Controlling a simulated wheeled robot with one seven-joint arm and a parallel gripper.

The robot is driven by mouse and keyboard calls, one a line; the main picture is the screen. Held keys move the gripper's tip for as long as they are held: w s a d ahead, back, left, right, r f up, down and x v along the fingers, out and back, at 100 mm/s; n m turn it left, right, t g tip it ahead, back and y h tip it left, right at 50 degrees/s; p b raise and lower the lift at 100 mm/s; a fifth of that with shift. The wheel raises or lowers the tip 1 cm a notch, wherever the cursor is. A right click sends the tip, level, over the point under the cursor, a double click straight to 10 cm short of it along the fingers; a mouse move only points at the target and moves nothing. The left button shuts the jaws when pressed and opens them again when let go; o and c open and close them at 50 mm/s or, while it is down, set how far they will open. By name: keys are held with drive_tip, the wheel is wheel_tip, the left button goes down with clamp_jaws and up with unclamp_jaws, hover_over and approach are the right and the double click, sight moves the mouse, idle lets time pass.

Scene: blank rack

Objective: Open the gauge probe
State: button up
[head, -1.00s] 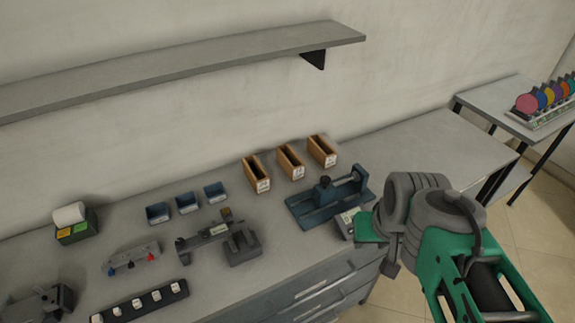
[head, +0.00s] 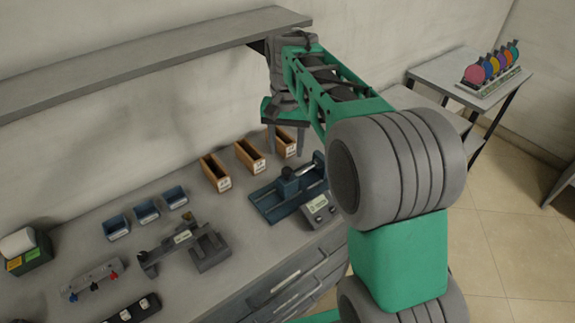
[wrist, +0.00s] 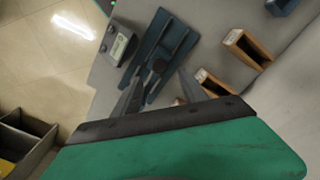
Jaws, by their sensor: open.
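A blue bench fixture (head: 277,204) with a black-topped block (head: 288,175) lies on the bench. A small grey box with a display (head: 318,208) stands beside it; which part is the gauge probe is unclear. In the wrist view the fixture (wrist: 168,42) lies ahead of my fingers, with the black top (wrist: 158,66) between their tips in the picture. The display box (wrist: 117,45) is to its left. My gripper (head: 286,153) is open and empty, pointing down, high over the back of the bench. It also shows in the wrist view (wrist: 158,76). It touches nothing visible.
Orange-brown bins (head: 215,172) stand behind the fixture, partly hidden by my gripper. A grey caliper-like device with a display (head: 185,240) sits to its left, with small blue bins (head: 146,210) behind. A wall shelf (head: 150,60) is close to my raised arm.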

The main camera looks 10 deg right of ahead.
sight(287, 170)
wheel_tip(287, 170, down, 8)
drive_tip(key=shift+d+r+p, duration=0.1)
drive_tip(key=shift+r+p, duration=0.15)
drive_tip(key=shift+p, duration=0.25)
clamp_jaws()
idle(1.1)
